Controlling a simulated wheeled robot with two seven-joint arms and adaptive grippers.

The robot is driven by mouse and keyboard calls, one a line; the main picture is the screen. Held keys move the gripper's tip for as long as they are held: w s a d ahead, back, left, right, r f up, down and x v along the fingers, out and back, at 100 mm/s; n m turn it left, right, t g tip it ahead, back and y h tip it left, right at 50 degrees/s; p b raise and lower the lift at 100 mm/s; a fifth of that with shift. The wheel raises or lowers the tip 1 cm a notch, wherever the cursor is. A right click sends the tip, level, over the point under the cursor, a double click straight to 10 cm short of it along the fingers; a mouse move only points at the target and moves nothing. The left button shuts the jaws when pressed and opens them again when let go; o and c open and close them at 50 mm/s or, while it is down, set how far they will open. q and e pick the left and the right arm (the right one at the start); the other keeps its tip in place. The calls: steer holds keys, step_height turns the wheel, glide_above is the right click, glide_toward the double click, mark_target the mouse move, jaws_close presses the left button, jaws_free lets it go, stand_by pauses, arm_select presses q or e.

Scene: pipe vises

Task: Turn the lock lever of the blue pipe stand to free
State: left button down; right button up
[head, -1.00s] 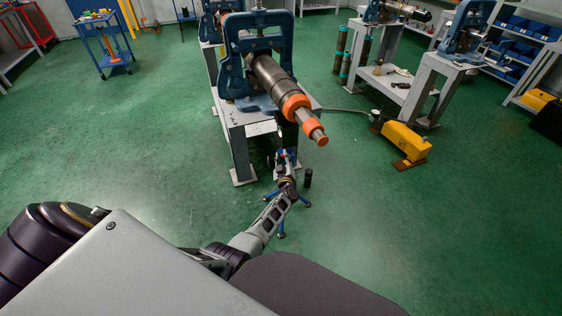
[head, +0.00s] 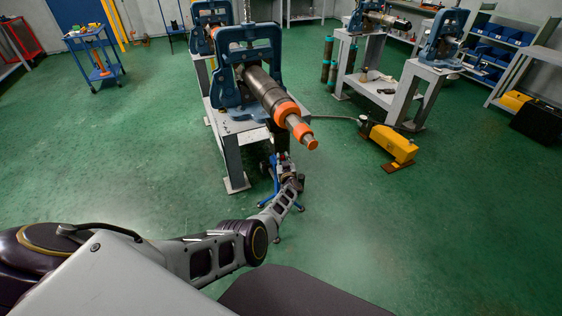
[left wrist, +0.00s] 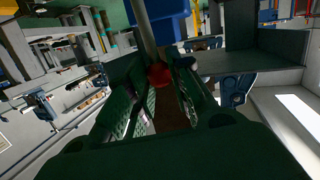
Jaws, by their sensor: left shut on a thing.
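The blue pipe stand (head: 265,205) stands on the floor under the near end of a big pipe, its legs spread. My left gripper (head: 284,165) is at the upper part of the stand, small and partly merged with it in the head view. In the left wrist view, the dark green fingers of my left gripper (left wrist: 165,98) are closed around the lock lever, whose red knob (left wrist: 160,75) shows between the fingertips. A grey post and a blue part (left wrist: 167,28) of the stand show just beyond. The rest of the lever is hidden by the fingers. My right gripper is not in view.
The grey pipe (head: 262,88) with orange rings juts out above the stand from a blue vise (head: 228,92) on a grey bench (head: 232,160). A yellow pump (head: 392,142) with a hose lies on the floor to the right.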

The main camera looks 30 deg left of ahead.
arm_select(q)
steer(key=shift+w+d+m, duration=0.3)
steer(key=shift+d+m, duration=0.1)
steer(key=c, duration=1.3)
jaws_free()
steer(key=shift+o, duration=0.2)
steer(key=shift+s+d, duration=0.15)
steer(key=shift+s, duration=0.05)
